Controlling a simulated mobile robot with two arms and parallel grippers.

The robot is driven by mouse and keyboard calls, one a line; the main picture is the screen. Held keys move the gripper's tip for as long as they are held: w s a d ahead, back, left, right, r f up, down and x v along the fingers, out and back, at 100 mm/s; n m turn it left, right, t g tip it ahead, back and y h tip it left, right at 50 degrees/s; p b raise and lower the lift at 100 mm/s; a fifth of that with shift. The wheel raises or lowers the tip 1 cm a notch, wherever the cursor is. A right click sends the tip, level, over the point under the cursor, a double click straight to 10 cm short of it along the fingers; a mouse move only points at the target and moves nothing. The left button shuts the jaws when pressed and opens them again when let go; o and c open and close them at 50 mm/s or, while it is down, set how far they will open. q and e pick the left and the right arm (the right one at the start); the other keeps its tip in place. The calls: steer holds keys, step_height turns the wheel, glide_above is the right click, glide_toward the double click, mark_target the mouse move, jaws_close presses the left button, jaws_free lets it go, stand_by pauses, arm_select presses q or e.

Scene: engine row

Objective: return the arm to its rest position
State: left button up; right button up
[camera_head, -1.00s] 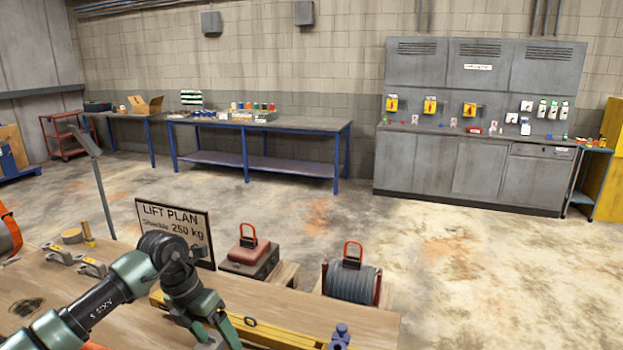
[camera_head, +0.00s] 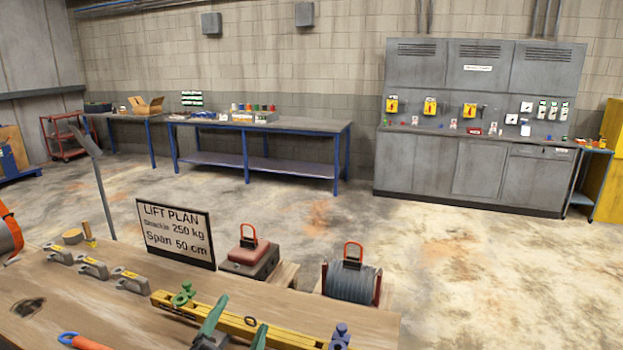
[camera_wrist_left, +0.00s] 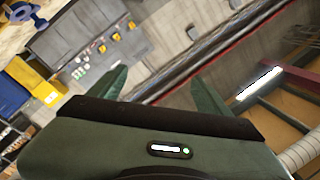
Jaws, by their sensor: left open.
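My left gripper (camera_head: 242,312) is low in the head view, over the front of the wooden bench (camera_head: 75,300). Its two green fingers are apart with nothing between them. In the left wrist view the open fingers (camera_wrist_left: 160,75) point up toward the room, with no object between them. The rest of my left arm is below the head view's edge. My right gripper does not show.
A yellow beam (camera_head: 285,333) lies on the bench behind the gripper, with a green shackle (camera_head: 183,296) and a blue shackle (camera_head: 340,336). Several grey metal pieces (camera_head: 93,268) sit left. A lift plan sign (camera_head: 175,232) stands at the back edge.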

arm_select(q)
steer(key=s+a+f+n+g+y, duration=0.2)
steer(key=s+a+f+n+g, duration=0.15)
steer(key=s+f, duration=0.3)
steer(key=s+a+f+n+g+y, duration=0.25)
steer(key=s+a+f+g, duration=0.2)
steer(key=f, duration=0.35)
steer(key=s+f+n+g+h, duration=0.1)
steer(key=s+f+g, duration=0.3)
steer(key=s, duration=0.5)
steer(key=s+f+n+g+h, duration=0.1)
steer(key=s+f+n+g, duration=0.2)
steer(key=s, duration=0.6)
step_height(320, 180, down, 33)
steer(key=s+m+g+b, duration=0.2)
steer(key=b, duration=0.4)
steer(key=s+a+f+b, duration=0.2)
steer(key=s+f+b, duration=0.2)
steer(key=s+f, duration=1.3)
step_height(320, 180, down, 4)
steer(key=shift+r+g, duration=0.15)
steer(key=shift+g, duration=0.25)
steer(key=shift+y, duration=0.25)
